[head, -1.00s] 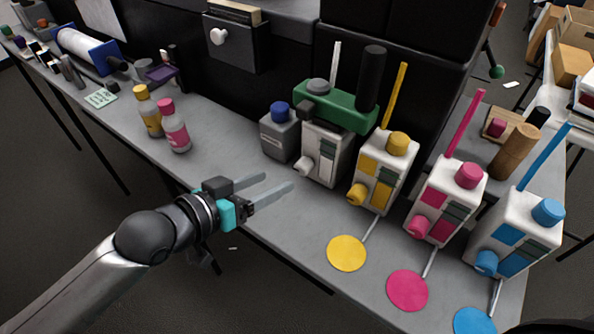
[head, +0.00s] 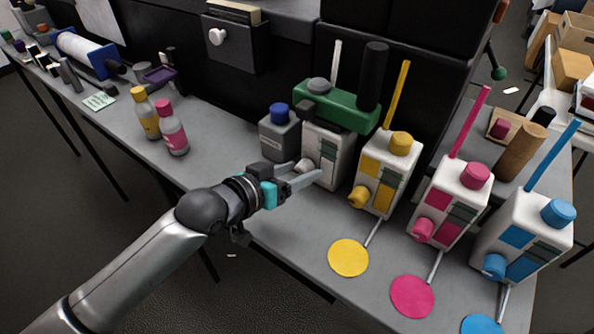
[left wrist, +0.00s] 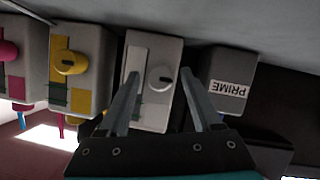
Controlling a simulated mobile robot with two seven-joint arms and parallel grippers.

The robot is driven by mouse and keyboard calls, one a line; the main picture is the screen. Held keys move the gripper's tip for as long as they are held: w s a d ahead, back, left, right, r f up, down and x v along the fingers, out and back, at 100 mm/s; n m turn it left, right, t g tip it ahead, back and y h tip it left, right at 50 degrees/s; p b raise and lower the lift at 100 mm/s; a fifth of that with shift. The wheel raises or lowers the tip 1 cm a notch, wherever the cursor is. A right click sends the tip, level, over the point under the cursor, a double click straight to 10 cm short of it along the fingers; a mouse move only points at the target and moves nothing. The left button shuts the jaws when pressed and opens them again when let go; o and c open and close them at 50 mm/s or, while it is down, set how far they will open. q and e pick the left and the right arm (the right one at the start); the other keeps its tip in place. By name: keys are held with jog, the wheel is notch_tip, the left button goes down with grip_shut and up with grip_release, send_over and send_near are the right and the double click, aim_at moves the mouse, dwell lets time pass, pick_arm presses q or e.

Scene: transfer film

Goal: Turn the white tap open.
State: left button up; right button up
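The white tap (head: 304,166) is a round knob low on the front of the white dispenser (head: 322,152), under a green top piece (head: 336,106). My left gripper (head: 314,176) is at the front of this dispenser, with its fingers pointing at the knob. In the left wrist view the white tap (left wrist: 160,79) shows between the two spread fingers of the left gripper (left wrist: 160,80). The fingers are open and appear apart from the knob. How far they are in front of it is hard to tell. My right gripper is not in view.
Yellow (head: 385,172), magenta (head: 449,203) and blue (head: 524,240) dispensers stand to the right, with coloured discs before them. A grey bottle with a blue cap (head: 279,134) stands close on the left. Two small bottles (head: 172,128) stand farther left. The bench between is clear.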

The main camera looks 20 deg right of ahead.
pick_arm(q)
grip_shut()
dwell(0.3)
